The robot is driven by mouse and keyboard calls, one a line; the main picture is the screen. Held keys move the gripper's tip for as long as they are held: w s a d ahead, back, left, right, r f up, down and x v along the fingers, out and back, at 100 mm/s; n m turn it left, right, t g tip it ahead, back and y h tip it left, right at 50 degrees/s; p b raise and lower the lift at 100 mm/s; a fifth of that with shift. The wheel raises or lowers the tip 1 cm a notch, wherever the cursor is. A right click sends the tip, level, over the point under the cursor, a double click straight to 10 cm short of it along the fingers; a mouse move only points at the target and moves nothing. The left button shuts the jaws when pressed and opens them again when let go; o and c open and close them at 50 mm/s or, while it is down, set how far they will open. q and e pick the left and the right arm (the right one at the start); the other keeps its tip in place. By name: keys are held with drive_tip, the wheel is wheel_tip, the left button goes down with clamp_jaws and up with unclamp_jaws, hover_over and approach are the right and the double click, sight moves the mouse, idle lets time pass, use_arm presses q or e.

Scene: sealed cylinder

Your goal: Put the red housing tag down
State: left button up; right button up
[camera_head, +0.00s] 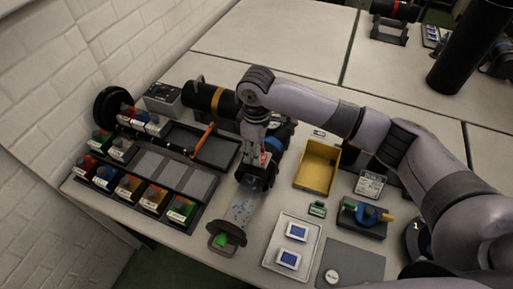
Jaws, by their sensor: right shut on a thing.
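My right gripper (262,158) points down over the table, left of the yellow bin. It is shut on a small red thing (265,159), which fits the red housing tag; the fingers hide most of it. The held tag is above the dark upper end of a clear cylinder (241,210) with blue bits inside. I cannot tell whether it touches the cylinder. My left gripper is not in view.
A yellow bin (318,167) stands right of the gripper. A dark rack (150,165) with several coloured bins fills the left. A white tray (291,242) with blue-faced items and a grey mat (350,264) lie in front. A black cylinder with a gold band (213,101) lies behind.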

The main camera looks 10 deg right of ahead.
drive_tip(key=o, duration=0.8)
drive_tip(key=shift+f, duration=0.1)
drive_tip(key=shift+o, duration=0.2)
wheel_tip(320, 180, up, 12)
drive_tip(key=b, duration=0.2)
drive_tip(key=shift+b, duration=0.35)
